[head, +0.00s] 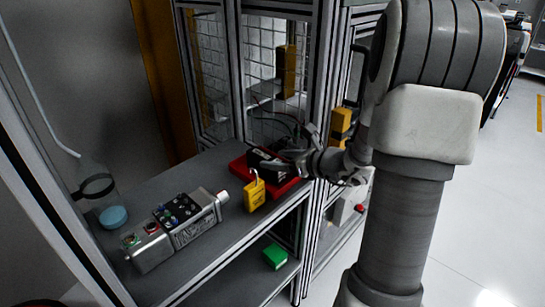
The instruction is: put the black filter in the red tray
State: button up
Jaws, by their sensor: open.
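The red tray (238,168) lies on the upper shelf, near its right end. A black block (262,162) with a pale marking, which looks like the black filter, sits in or over the tray, slightly tilted. I cannot tell whether it rests fully on the tray floor. My gripper (290,152) reaches in from the right, at the right end of the black block. It is open, its fingers small and dark against the tray. I cannot tell whether they touch the block. My gripper and the block hide part of the tray.
A yellow padlock (254,193) stands in front of the tray. A grey device with buttons (172,229) lies left of it. A clear cylinder with a black ring and a blue disc (112,216) stands farther left. A green box (275,256) is on the lower shelf. Metal frame posts (319,90) stand close by my arm.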

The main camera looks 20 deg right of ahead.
jog(key=p+v, duration=0.2)
jog(key=v, duration=0.8)
